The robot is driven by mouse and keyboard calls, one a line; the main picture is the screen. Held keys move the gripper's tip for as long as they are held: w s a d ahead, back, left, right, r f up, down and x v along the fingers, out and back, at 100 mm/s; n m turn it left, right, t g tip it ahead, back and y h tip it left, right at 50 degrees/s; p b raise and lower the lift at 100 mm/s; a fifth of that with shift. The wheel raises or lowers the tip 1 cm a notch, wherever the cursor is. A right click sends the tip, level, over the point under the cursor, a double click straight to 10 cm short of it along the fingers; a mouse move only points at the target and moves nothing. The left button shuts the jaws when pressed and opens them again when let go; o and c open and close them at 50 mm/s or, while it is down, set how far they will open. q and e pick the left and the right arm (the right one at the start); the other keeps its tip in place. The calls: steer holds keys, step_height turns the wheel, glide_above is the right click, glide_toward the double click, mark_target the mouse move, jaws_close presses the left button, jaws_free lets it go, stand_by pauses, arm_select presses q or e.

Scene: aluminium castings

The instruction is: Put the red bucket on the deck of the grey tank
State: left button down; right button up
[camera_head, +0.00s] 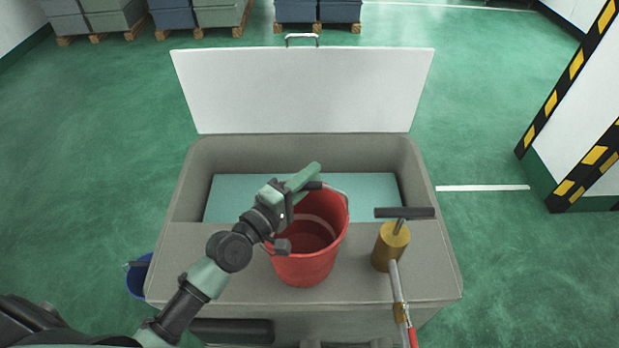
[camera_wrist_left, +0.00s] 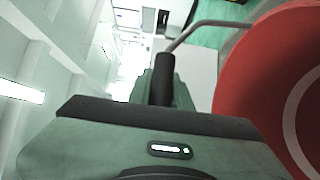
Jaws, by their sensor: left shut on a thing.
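The red bucket (camera_head: 309,262) is upright at the front deck of the grey tank (camera_head: 230,270), left of the brass pump. I cannot tell whether its base touches the deck. My left gripper (camera_head: 312,184) is shut on the bucket's handle above its rim. In the left wrist view the red bucket (camera_wrist_left: 275,80) fills the right side, and its thin wire handle (camera_wrist_left: 205,24) runs to a dark grip between the fingers of my left gripper (camera_wrist_left: 160,85). My right gripper does not show.
The tank's white lid (camera_head: 300,90) is open behind. Teal liquid or panel (camera_head: 350,190) lies inside. A blue bucket (camera_head: 138,280) is on the floor at left.

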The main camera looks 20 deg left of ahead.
arm_select(q)
steer(key=shift+r, duration=0.1)
steer(key=c, duration=1.3)
jaws_free()
steer(key=shift+f, duration=0.2)
steer(key=b+v, duration=0.3)
steer(key=v, duration=0.9)
steer(key=shift+r+b, duration=0.25)
steer(key=shift+b, duration=0.1)
steer(key=shift+s, duration=0.1)
